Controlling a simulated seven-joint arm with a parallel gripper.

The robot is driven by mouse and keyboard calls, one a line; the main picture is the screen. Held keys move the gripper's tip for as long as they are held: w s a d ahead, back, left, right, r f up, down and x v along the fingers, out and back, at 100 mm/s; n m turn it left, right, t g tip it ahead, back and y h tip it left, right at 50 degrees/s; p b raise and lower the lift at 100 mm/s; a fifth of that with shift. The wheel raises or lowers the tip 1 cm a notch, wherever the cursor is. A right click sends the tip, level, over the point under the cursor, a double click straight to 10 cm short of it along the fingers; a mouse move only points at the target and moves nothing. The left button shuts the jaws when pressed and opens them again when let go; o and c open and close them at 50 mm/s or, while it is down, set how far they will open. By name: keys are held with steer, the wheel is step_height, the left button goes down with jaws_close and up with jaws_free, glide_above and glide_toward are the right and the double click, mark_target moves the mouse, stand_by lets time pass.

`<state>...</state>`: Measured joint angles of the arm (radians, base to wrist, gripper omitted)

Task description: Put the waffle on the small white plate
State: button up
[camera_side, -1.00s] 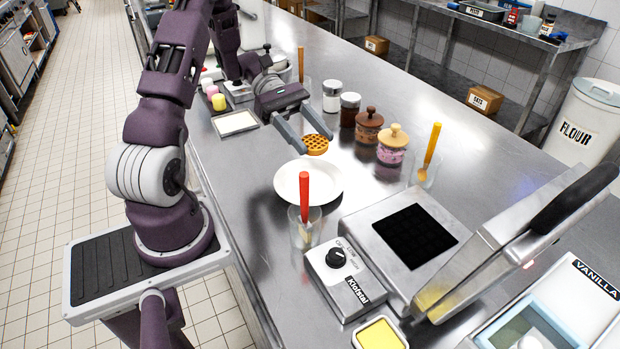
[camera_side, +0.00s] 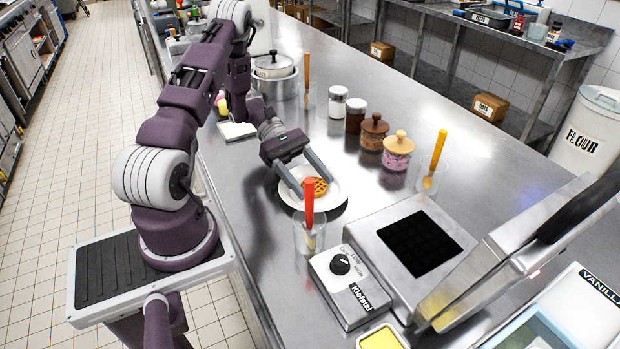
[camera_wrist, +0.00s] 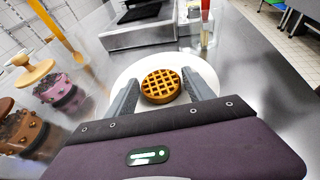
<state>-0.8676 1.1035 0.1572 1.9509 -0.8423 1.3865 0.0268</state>
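The round golden-brown waffle (camera_side: 320,187) is over the small white plate (camera_side: 337,203), inside its rim as seen from the side. In the wrist view the waffle (camera_wrist: 160,86) lies flat between my two fingertips, with the plate (camera_wrist: 127,72) behind and below it. My gripper (camera_side: 315,188) points down at the plate, one finger against each side of the waffle. It appears shut on the waffle. I cannot tell whether the waffle's underside touches the plate. The red-handled utensil hides part of the waffle and plate in the side view.
The red-handled utensil (camera_side: 309,203) stands in a clear cup just in front of the plate. A waffle iron (camera_side: 418,243) with its lid raised and a control box (camera_side: 346,285) are nearby. Jars (camera_side: 397,150) and a yellow-handled utensil (camera_side: 437,152) stand behind. Counter between plate and jars is clear.

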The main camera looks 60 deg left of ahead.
steer(key=shift+o, duration=0.6)
